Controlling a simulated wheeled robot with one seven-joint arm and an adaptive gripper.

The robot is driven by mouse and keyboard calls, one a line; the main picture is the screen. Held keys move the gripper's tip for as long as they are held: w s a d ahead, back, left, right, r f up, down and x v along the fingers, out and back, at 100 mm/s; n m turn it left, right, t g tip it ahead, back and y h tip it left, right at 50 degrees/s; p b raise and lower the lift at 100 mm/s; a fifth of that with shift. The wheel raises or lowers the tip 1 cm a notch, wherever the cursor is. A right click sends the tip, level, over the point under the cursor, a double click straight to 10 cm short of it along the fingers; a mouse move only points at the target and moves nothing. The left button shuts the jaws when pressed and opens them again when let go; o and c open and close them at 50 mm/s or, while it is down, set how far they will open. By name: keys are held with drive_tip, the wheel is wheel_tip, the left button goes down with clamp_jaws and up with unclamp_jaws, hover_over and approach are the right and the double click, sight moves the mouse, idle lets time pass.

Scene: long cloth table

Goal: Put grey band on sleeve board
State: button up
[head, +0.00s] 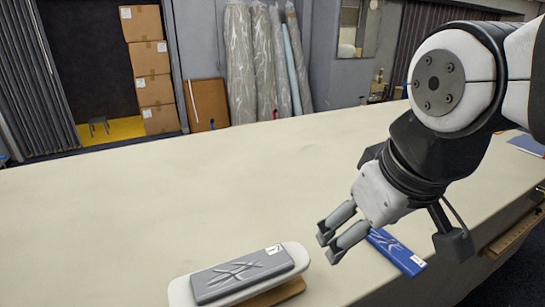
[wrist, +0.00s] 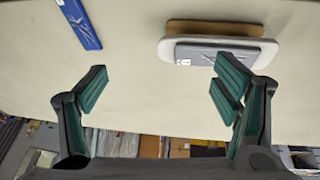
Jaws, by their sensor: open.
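The grey band (head: 238,276) is a flat grey strip with dark line marks and a small white label. It lies on top of the white padded sleeve board (head: 300,256), roughly along its length. In the wrist view the grey band (wrist: 200,53) shows on the sleeve board (wrist: 167,48) at the upper right, with one finger partly in front of it. My gripper (head: 329,244) is open and empty above the table, to the right of the board in the head view. Its two spread fingers also show in the wrist view (wrist: 160,86).
A blue band (head: 397,252) with a white label lies on the table, partly behind my gripper; it is also in the wrist view (wrist: 79,23). The long pale cloth table (head: 130,220) is otherwise mostly clear. Cardboard boxes (head: 150,72) and wrapped rolls (head: 250,60) stand beyond it.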

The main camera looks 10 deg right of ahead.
drive_tip(key=s+m, duration=0.1)
drive_tip(key=s+d+m, duration=0.1)
drive_tip(key=m, duration=0.1)
drive_tip(key=shift+s+d+f+t, duration=0.1)
drive_tip(key=shift+s+d+t, duration=0.1)
drive_tip(key=shift+s+t, duration=0.15)
